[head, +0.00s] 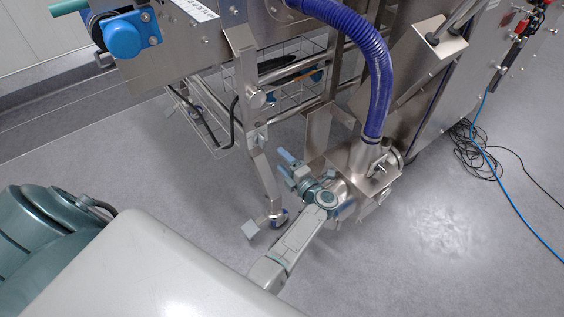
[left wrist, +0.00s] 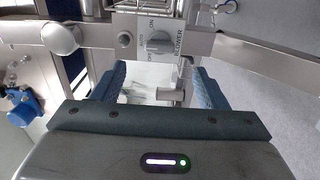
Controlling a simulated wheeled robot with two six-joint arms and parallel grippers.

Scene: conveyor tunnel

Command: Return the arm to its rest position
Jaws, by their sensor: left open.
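My left gripper (head: 287,163) is near the middle of the head view, between a slanted steel machine leg and a steel chute. Its arm (head: 300,232) reaches up to it from the bottom of the picture. In the left wrist view, the two blue fingers of my left gripper (left wrist: 157,80) stand wide apart with nothing held between them. A grey rotary knob (left wrist: 158,42) on a steel panel marked ON and BLOWER shows beyond the fingers, apart from them as far as I can tell. My right gripper is not in view.
The slanted steel leg (head: 264,168) stands close left of my gripper. The steel chute (head: 366,160) under a blue hose (head: 378,75) is close on the right. A wire basket (head: 285,85) hangs behind. Black cables (head: 474,150) lie at right. The grey floor at lower right is clear.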

